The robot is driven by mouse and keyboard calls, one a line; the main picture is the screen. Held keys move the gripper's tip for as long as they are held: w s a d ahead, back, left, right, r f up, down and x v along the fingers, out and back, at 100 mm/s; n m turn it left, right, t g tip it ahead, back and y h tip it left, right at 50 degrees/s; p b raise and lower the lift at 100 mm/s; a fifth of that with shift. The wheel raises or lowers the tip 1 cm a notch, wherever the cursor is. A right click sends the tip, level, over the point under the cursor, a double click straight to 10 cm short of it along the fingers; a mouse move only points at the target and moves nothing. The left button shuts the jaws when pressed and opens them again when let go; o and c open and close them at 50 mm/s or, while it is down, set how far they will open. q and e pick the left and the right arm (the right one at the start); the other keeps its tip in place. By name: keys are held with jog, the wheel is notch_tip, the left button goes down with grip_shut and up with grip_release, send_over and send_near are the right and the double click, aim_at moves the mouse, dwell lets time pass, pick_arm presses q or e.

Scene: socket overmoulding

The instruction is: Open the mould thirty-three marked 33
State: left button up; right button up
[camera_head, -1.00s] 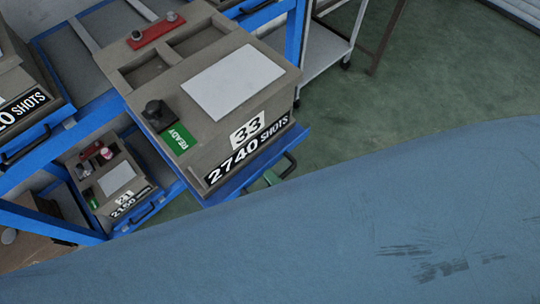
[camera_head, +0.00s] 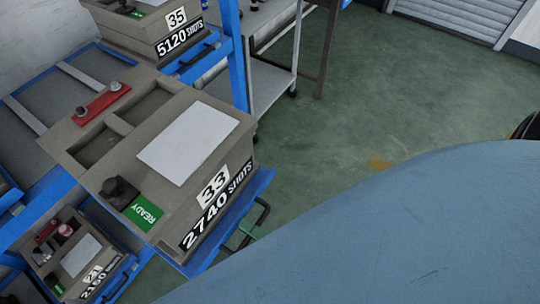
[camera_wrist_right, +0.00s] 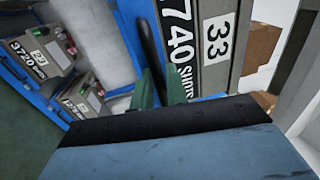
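Mould thirty-three (camera_head: 148,107) is a grey-brown block marked 33 and 2740 SHOTS. It has a white sheet (camera_head: 188,144), a green READY tag (camera_head: 143,213), a black knob (camera_head: 119,190) and a red strip on top. It sits on a blue tray (camera_head: 225,232) that juts from the rack. Its black handle (camera_wrist_right: 148,35) passes between the green fingers of my right gripper (camera_wrist_right: 161,88), which look shut on it. In the head view my right gripper (camera_head: 250,229) is at the handle, mostly behind my blue arm. My left gripper is out of view.
Mould 35 (camera_head: 150,25), marked 5120 SHOTS, stands behind. Mould 21 (camera_head: 78,258) sits on a lower level at left. A blue rack post (camera_head: 234,60) and a grey trolley (camera_head: 272,80) are beside mould thirty-three. The green floor (camera_head: 370,100) at right is clear.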

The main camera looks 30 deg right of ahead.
jog(key=v, duration=1.3)
jog(key=shift+s+b, duration=0.25)
jog(key=shift+b, duration=0.15)
jog(key=w+d+f+n+g+h, duration=0.1)
jog(key=d+f+n+g, duration=0.25)
jog(key=f, duration=0.55)
jog(key=w+d+f+n+g+h, duration=0.2)
jog(key=f+n, duration=0.2)
jog(key=f, duration=0.5)
jog(key=w+d+f+n+g+h, duration=0.1)
jog(key=d+f+n+g, duration=0.2)
jog(key=f, duration=0.5)
jog(key=s+d+f+n+g+h, duration=0.2)
jog(key=s+d+f+g, duration=0.1)
jog(key=s+f, duration=0.3)
jog(key=s+d+f+n+g+h, duration=0.3)
jog(key=s+f+g, duration=0.3)
jog(key=f, duration=0.2)
